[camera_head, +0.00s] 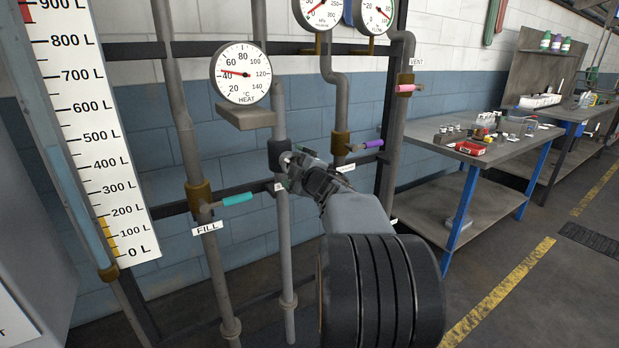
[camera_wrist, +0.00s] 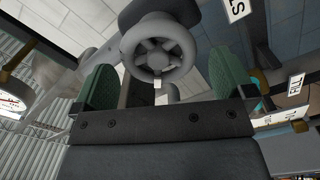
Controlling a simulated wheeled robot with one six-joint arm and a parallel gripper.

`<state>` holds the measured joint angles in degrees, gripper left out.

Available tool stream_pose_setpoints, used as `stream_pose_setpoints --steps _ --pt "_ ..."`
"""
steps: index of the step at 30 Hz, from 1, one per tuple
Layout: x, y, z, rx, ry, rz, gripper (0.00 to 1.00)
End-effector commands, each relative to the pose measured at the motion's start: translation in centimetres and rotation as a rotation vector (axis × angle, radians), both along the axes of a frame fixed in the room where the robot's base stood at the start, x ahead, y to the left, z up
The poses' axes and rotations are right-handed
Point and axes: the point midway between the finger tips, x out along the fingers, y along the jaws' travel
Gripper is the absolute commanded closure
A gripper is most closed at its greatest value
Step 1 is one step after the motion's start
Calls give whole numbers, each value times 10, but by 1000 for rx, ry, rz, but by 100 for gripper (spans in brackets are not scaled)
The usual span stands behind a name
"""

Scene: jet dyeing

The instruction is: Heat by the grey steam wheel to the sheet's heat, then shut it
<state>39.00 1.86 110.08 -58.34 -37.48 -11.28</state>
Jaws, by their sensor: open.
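The grey steam wheel (camera_wrist: 158,48) shows in the wrist view, a round spoked handwheel between and just beyond my two green finger pads. My gripper (camera_wrist: 163,82) is open, with a pad on each side of the wheel; I cannot tell whether either pad touches it. In the head view my gripper (camera_head: 290,164) is at the valve on the middle pipe and mostly hides the wheel. The HEAT dial (camera_head: 241,73) above has its red needle a little above 40 °C. I cannot make out a sheet giving a heat.
A teal FILL handle (camera_head: 237,199) is left of my gripper, a purple handle (camera_head: 374,144) right, and a pink VENT handle (camera_head: 405,88) higher. A level scale (camera_head: 85,120) stands at far left. A workbench (camera_head: 430,131) with small items stands right. Floor between is clear.

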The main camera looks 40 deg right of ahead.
Motion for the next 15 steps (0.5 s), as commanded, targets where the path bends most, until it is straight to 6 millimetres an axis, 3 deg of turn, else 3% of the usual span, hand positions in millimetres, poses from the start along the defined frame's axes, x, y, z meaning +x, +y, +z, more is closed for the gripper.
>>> stream_pose_setpoints --steps 6,15 --pt "-47 6 2 -1 -2 -3 0" --pt "-91 12 1 -1 0 -1 0"
